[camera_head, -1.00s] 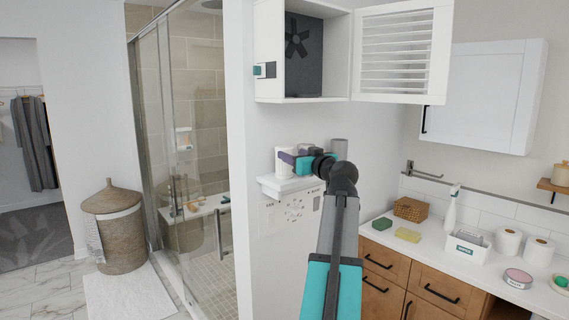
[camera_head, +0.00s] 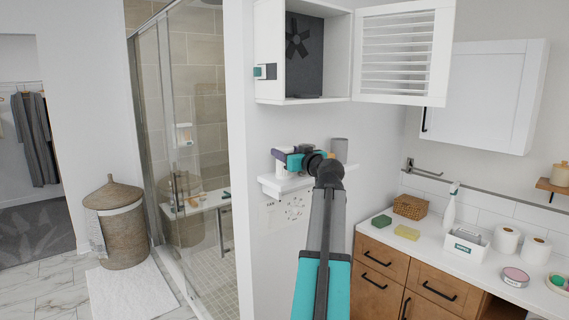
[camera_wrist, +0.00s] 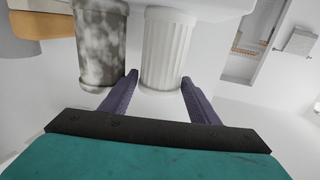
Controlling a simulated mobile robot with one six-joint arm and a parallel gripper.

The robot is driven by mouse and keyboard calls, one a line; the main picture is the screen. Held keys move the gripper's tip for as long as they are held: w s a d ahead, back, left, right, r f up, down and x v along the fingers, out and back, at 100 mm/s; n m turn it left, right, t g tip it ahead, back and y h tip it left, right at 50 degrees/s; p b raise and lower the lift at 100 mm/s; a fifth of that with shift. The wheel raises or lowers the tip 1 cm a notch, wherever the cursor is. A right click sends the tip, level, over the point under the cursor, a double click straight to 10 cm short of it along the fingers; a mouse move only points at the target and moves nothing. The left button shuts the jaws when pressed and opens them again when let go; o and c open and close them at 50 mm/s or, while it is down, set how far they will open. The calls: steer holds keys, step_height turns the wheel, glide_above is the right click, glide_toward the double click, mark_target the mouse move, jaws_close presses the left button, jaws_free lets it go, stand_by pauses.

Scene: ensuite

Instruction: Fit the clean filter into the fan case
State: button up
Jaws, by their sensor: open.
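The fan case (camera_head: 318,100) is a white box high on the wall, with a dark fan (camera_head: 297,38) inside. Its louvred door (camera_head: 398,52) stands open to the right. A white ribbed filter (camera_wrist: 166,50) and a mottled grey filter (camera_wrist: 99,45) stand side by side on a small white wall shelf (camera_head: 276,189). My gripper (camera_head: 281,153) is open at the shelf. In the wrist view its purple fingers (camera_wrist: 158,82) lie either side of the white filter, with visible gaps. The gripper partly hides the white filter in the head view.
A teal-fronted latch (camera_head: 266,71) sits on the case's left side. A wooden vanity (camera_head: 385,270) with a sponge, basket and paper rolls is at the lower right. A glass shower (camera_head: 185,120) and a wicker hamper (camera_head: 120,225) are at left.

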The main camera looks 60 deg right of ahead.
steer(key=c, duration=0.7)
steer(key=shift+r, duration=0.1)
steer(key=shift+r+b, duration=1)
steer(key=shift+r, duration=0.7)
steer(key=s+a+b, duration=0.1)
steer(key=s+b, duration=0.1)
steer(key=s, duration=0.6)
steer(key=s+a+r+b, duration=0.1)
steer(key=s+a+b, duration=0.1)
steer(key=s, duration=0.5)
steer(key=shift+s+r+b, duration=0.2)
steer(key=shift+s+b, duration=0.15)
steer(key=shift+s, duration=0.05)
